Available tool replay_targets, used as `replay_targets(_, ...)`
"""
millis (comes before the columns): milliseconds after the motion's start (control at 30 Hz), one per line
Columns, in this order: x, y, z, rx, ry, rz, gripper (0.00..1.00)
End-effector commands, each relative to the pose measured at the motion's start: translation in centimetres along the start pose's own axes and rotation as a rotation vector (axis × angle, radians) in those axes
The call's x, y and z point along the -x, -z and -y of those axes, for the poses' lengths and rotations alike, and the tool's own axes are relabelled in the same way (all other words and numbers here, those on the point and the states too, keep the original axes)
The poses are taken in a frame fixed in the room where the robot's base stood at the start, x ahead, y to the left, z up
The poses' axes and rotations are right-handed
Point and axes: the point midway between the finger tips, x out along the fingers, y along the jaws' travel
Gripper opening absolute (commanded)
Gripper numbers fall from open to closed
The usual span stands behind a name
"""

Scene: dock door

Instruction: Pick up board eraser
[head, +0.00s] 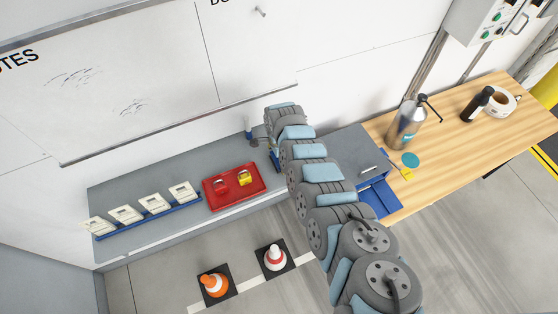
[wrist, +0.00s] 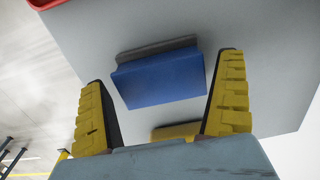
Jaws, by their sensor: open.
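The board eraser (wrist: 160,78) shows in the wrist view as a blue block with a dark grey strip along its far side. It sits on a grey surface, between and just beyond the yellow fingers of my gripper (wrist: 163,68). The fingers are spread wide, one on each side, with visible gaps to the eraser. A yellow piece (wrist: 176,132) shows low between the fingers; I cannot tell what it is. In the head view my gripper (head: 262,142) is at the back of the grey counter below the whiteboard. The eraser is not clearly made out there.
A red tray (head: 211,203) with a red and a yellow item stands left of my arm on the grey counter (head: 165,218). A rack of white cards is farther left. A wooden bench (head: 450,130) with bottles is right. Two cones stand on the floor.

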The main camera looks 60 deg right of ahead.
Motion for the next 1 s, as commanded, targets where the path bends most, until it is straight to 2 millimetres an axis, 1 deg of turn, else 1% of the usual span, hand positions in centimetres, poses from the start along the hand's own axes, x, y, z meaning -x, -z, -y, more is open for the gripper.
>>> replay_targets(167, -0.70, 0.12, -0.03, -0.002, 0.000, -0.001, 1.00)
replay_targets(467, -0.73, 0.12, 0.01, -0.004, 0.002, 0.000, 1.00)
replay_targets(567, -0.74, 0.12, 0.00, -0.003, 0.002, 0.000, 0.74)
replay_targets(600, -0.74, 0.12, 0.00, -0.003, 0.001, 0.000, 0.63)
replay_targets(667, -0.73, 0.12, 0.00, -0.003, 0.001, 0.000, 0.47)
replay_targets(1000, -0.72, 0.12, -0.01, -0.003, 0.001, -0.001, 0.46)
